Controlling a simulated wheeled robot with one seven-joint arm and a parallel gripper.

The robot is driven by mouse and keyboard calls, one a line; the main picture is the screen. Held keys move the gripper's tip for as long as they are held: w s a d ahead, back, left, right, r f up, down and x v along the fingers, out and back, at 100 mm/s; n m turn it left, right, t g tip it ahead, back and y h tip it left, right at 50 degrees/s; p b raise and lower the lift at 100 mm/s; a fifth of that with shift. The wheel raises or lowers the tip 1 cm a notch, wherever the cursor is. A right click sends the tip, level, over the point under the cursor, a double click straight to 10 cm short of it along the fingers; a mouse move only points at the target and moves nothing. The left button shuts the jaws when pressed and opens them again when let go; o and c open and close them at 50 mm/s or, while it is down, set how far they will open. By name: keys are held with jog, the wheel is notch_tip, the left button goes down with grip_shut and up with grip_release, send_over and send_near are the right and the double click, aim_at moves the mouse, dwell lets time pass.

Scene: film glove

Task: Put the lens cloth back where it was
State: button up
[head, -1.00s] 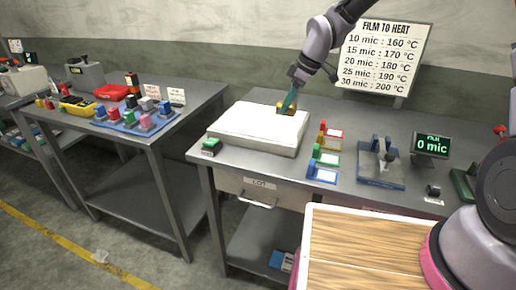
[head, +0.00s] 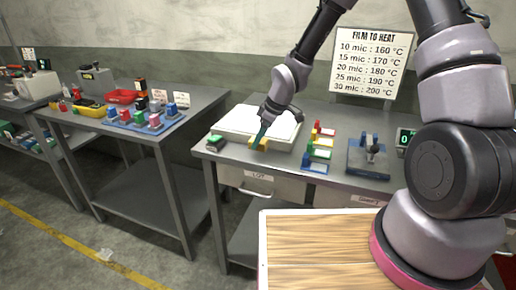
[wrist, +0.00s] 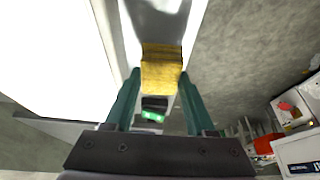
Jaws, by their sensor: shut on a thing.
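My gripper (head: 258,142) is shut on a yellow block-like piece (head: 263,145), which I take to be the lens cloth. In the wrist view the yellow piece (wrist: 161,68) sits between the two teal fingers. The head view shows it at the front side of the white light panel (head: 240,120), near the table's front edge. I cannot tell whether it touches the table.
A small green-topped block (head: 215,141) stands left of my gripper; it also shows in the wrist view (wrist: 152,116). Several coloured frames (head: 317,154) stand to the right, then a blue-based device (head: 369,155). A drawer (head: 259,180) lies below the table edge.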

aim_at(263, 141)
jog(key=shift+f, duration=1.65)
jog(key=shift+f, duration=0.15)
jog(key=o, duration=1.3)
jog(key=s+d+r+m+t+h, duration=0.1)
jog(key=s+d+r+m, duration=0.15)
jog(key=d+r, duration=0.5)
jog(key=s+d+r+m+t+h, duration=0.1)
jog(key=d+r+m, duration=0.3)
jog(key=r, duration=0.6)
jog(key=s+d+r+m+t+h, duration=0.1)
jog(key=s+d+r+m+h, duration=0.1)
jog(key=d+r, duration=0.6)
jog(key=s+d+r+m+t, duration=0.1)
jog(key=s+r+m, duration=0.2)
jog(key=s+r, duration=0.1)
jog(key=s+d+r+m+y, duration=0.1)
jog(key=s+d+r+m, duration=0.1)
jog(key=s+r, duration=0.3)
jog(key=s+d+r+m+t, duration=0.1)
jog(key=s+d+r+m, duration=0.1)
jog(key=s+r+m, duration=0.2)
jog(key=shift+s+d+r+m+t+y, duration=0.15)
jog(key=shift+s+r+m+t+y, duration=0.15)
jog(key=shift+s, duration=0.2)
